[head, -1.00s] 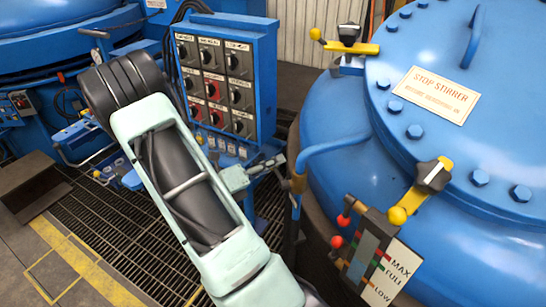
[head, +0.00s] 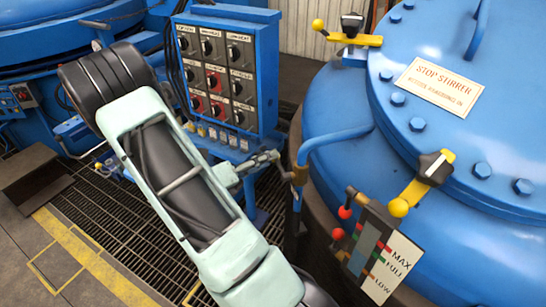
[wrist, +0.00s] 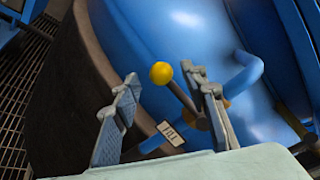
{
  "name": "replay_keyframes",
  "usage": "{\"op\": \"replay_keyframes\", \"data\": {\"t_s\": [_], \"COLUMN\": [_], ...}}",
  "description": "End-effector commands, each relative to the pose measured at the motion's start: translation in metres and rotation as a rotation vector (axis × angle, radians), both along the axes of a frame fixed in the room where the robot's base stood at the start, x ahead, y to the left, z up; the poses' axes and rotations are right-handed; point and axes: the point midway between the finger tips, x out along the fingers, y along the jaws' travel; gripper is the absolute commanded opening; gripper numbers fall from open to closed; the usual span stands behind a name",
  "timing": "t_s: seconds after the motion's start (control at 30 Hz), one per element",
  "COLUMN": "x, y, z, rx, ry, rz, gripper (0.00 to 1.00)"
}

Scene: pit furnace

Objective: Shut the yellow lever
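The yellow lever shows in the wrist view as a round yellow knob (wrist: 161,72) on a thin dark rod. The rod slants down right to a brass-coloured valve (wrist: 222,103) on a blue pipe and passes behind my right finger. My gripper (wrist: 160,84) is open and empty, with one finger left and one right of the knob in the picture. The knob appears beyond the fingertips; I cannot tell whether the rod touches a finger. In the head view my gripper (head: 266,161) is beside the brass valve (head: 299,174), and this knob cannot be made out.
A "FILL" tag (wrist: 170,133) is by the valve. The big blue furnace (head: 335,110) stands right, with yellow-handled clamps (head: 354,39) and a red-knobbed MAX/FULL/LOW panel (head: 376,255). A switch box (head: 216,75) stands behind my arm. Grating (head: 110,225) covers the floor.

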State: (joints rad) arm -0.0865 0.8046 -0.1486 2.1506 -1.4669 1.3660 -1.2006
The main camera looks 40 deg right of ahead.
Motion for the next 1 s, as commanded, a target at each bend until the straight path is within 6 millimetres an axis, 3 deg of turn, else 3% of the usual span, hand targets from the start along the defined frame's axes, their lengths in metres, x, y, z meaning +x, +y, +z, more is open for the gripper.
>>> {"op": "replay_keyframes", "data": {"t_s": [0.2, 0.4, 1.0], "x": [0.005, 0.006, 0.006], "y": [0.048, 0.075, 0.082], "z": [0.005, 0.008, 0.009], "rx": [0.002, 0.0, 0.001], "ry": [-0.003, 0.0, 0.0], "rz": [0.004, 0.001, -0.001], "gripper": [0.4, 0.4, 0.4]}}
